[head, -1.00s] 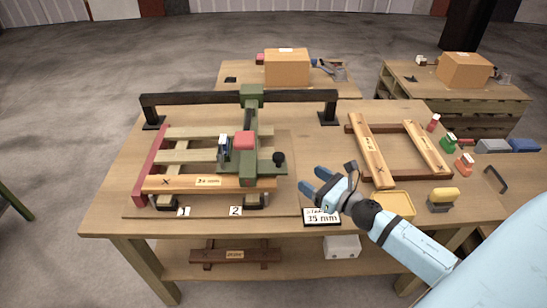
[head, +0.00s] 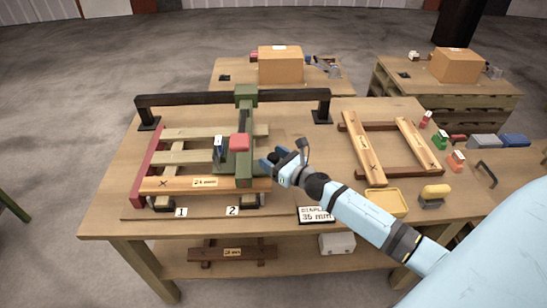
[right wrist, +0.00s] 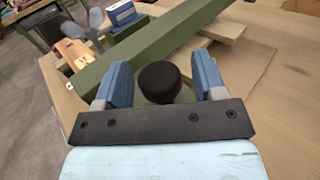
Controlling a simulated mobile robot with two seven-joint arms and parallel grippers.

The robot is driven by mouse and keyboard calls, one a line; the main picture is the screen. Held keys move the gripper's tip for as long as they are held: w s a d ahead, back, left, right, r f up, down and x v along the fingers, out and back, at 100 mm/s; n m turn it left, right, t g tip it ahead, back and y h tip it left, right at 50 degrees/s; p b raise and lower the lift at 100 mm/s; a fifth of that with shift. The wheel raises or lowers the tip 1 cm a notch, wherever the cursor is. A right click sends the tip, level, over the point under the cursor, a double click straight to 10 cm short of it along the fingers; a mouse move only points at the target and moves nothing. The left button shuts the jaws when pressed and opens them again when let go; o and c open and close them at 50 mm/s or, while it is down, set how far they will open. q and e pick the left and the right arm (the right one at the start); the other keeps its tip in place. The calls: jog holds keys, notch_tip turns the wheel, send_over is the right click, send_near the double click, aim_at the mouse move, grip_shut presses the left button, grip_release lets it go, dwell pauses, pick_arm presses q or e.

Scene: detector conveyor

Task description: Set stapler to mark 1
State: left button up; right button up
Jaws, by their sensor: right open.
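The stapler is the green carriage with a red top (head: 239,142), on a green arm (head: 245,115) under the dark rail. It sits over the wooden slatted frame, nearer the label 2 (head: 233,211) than the label 1 (head: 181,212). My right gripper (head: 269,161) is at the right side of the carriage. In the right wrist view its blue fingers (right wrist: 162,85) are open on either side of the round black knob (right wrist: 159,82), with gaps on both sides. In the head view the gripper partly hides the knob. My left gripper is not in view.
The dark rail (head: 290,96) spans the back of the bench. A "35 mm" card (head: 316,215) lies at the front edge. A second wooden frame (head: 362,148), a yellow tray (head: 386,203) and a yellow-topped tool (head: 435,193) lie to the right.

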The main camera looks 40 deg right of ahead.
grip_shut()
jog(key=w+a, duration=0.4)
jog(key=a, duration=0.3)
jog(key=w+a, duration=0.4)
jog(key=a, duration=0.3)
jog(key=w+a+b, duration=0.1)
jog(key=w+a, duration=0.4)
jog(key=a, duration=0.2)
jog(key=shift+a, duration=0.2)
grip_release()
jog(key=v, duration=1.3)
jog(key=shift+s, duration=0.4)
